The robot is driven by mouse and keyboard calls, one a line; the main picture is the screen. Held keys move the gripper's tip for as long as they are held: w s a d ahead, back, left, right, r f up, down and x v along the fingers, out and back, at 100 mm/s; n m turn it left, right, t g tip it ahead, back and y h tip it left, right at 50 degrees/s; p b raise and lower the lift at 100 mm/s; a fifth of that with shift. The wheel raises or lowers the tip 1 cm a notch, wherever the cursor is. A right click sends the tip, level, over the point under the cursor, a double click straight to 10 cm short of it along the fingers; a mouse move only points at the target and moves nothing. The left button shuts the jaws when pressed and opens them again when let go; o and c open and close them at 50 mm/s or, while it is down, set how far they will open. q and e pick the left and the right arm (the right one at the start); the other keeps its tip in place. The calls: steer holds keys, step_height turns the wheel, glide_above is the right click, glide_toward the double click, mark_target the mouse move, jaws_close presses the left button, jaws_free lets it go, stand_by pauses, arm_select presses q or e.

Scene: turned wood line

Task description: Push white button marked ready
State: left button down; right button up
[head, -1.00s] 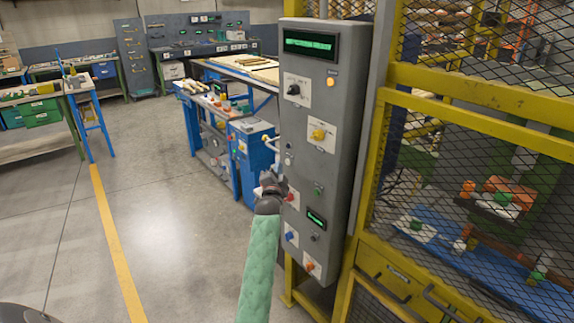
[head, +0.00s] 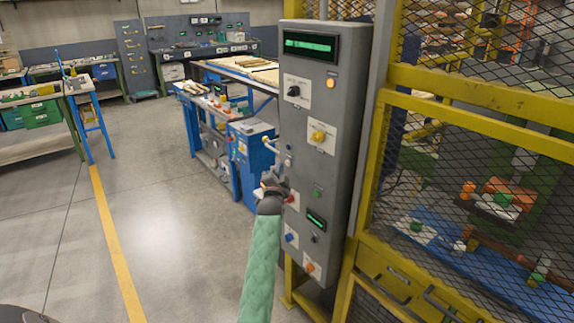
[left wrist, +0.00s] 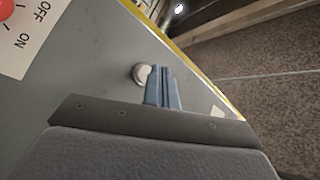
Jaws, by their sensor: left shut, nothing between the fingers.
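A grey control panel (head: 330,170) stands upright on a yellow frame. A small pale round button (head: 288,161) sits low on its left side, above my left gripper (head: 271,177). In the left wrist view a round white button (left wrist: 141,74) sticks out of the grey face. The shut blue-grey fingers of my left gripper (left wrist: 166,74) hold nothing and appear right beside it, overlapping its edge; I cannot tell whether they touch. No "ready" marking can be read. My right gripper is not in view.
The panel also carries a yellow knob (head: 318,136), a black knob (head: 293,91), a red control (head: 290,197) and green displays. A yellow mesh cage (head: 470,95) stands at the right. A blue cabinet (head: 250,160) is behind the gripper. The floor at left is clear.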

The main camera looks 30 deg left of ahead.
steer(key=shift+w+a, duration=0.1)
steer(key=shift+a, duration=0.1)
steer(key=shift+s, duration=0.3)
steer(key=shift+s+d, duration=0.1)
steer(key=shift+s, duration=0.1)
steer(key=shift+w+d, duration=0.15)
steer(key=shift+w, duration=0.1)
arm_select(q)
steer(key=shift+w, duration=0.1)
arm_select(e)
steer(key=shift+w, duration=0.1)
arm_select(q)
steer(key=shift+w+d, duration=0.2)
steer(key=shift+w, duration=0.1)
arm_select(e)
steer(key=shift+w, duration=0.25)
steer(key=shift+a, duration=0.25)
